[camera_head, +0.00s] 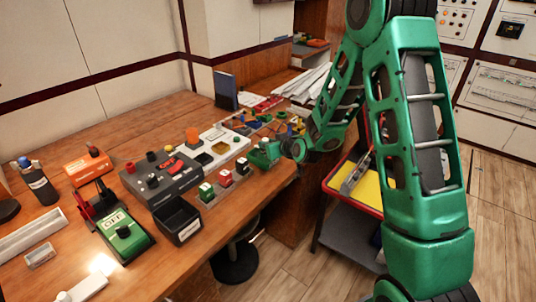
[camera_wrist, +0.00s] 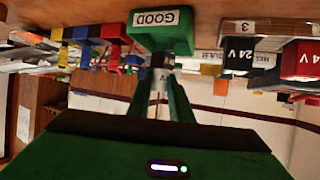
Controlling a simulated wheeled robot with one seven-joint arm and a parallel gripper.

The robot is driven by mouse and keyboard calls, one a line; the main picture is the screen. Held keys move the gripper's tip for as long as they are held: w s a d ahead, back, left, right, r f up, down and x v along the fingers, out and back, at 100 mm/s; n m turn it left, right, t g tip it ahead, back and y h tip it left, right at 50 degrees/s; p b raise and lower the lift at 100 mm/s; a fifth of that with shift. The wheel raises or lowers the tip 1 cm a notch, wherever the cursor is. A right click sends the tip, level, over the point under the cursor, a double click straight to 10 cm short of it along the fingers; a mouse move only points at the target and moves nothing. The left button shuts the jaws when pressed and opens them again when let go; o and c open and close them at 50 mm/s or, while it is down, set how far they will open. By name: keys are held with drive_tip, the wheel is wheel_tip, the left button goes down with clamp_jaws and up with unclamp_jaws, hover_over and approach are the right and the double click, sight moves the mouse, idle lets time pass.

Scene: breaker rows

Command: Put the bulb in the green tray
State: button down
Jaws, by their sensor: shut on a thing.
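The green tray (camera_wrist: 143,38), labelled GOOD, is at the top centre of the wrist view, which shows the bench upside down. My gripper (camera_wrist: 164,66) is right at this tray, its fingers close together and overlapping it in the picture. A small pale thing shows between the fingers; I take it to be the bulb (camera_wrist: 159,84), mostly hidden by them. In the head view my gripper (camera_head: 272,150) is low at the right edge of the bench, over or beside the green tray (camera_head: 258,160). I cannot tell whether the bulb touches the tray.
The wooden bench (camera_head: 110,158) also holds a dark grey panel (camera_head: 160,178), an open black bin (camera_head: 179,221) and a green OFF box (camera_head: 123,236).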

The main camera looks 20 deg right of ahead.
drive_tip(key=shift+w+d+f, duration=0.15)
drive_tip(key=shift+d+f, duration=0.15)
drive_tip(key=shift+d, duration=0.1)
drive_tip(key=shift+a+f, duration=0.1)
drive_tip(key=shift+f, duration=1.8)
drive_tip(key=c, duration=1.6)
unclamp_jaws()
drive_tip(key=shift+f, duration=0.1)
drive_tip(key=v, duration=1.2)
